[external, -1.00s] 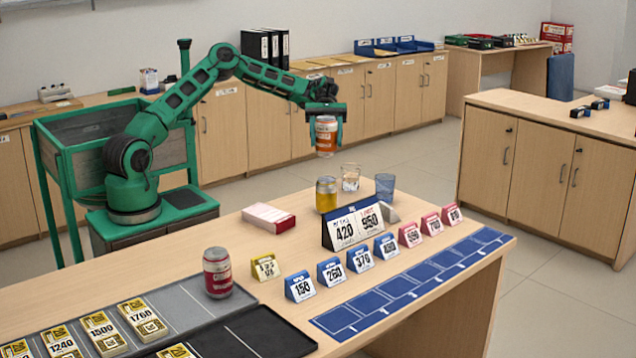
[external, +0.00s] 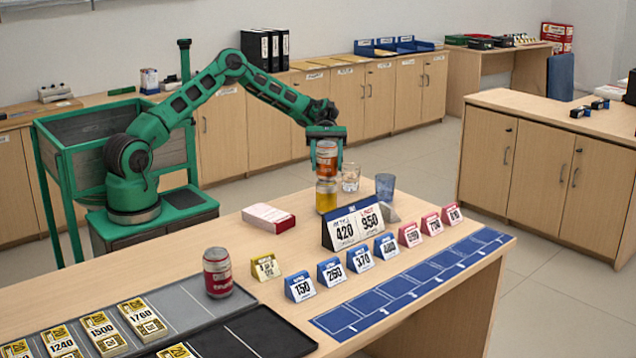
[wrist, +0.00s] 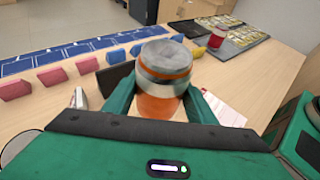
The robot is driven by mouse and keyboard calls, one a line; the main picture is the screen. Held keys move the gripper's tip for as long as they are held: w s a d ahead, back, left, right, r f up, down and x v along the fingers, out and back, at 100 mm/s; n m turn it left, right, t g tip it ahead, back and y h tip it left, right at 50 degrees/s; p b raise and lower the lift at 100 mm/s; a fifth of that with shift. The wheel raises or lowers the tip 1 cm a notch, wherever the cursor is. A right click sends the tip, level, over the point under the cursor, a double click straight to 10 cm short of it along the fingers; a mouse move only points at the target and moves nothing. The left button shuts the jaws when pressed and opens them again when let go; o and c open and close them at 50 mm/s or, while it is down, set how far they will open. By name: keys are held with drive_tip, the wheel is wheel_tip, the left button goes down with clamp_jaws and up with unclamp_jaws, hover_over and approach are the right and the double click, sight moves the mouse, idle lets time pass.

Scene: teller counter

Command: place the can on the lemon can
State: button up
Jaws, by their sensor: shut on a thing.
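My gripper (external: 327,155) is shut on an orange can (external: 327,161) with a white-and-grey band. The can is upright, directly above the yellow lemon can (external: 326,196) on the counter. Its bottom looks at or very near the lemon can's top; whether they touch I cannot tell. In the wrist view the orange can (wrist: 160,82) sits between my fingers and hides the lemon can.
A clear glass (external: 350,177) and a blue glass (external: 385,187) stand right of the lemon can. A 420/950 sign (external: 354,226) stands in front. A red-and-white box (external: 269,217) lies left.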

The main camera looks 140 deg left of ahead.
drive_tip(key=o, duration=1.5)
drive_tip(key=shift+c, duration=0.2)
drive_tip(key=v, duration=0.7)
drive_tip(key=shift+s, duration=0.2)
drive_tip(key=shift+a+r, duration=0.1)
drive_tip(key=shift+a, duration=0.05)
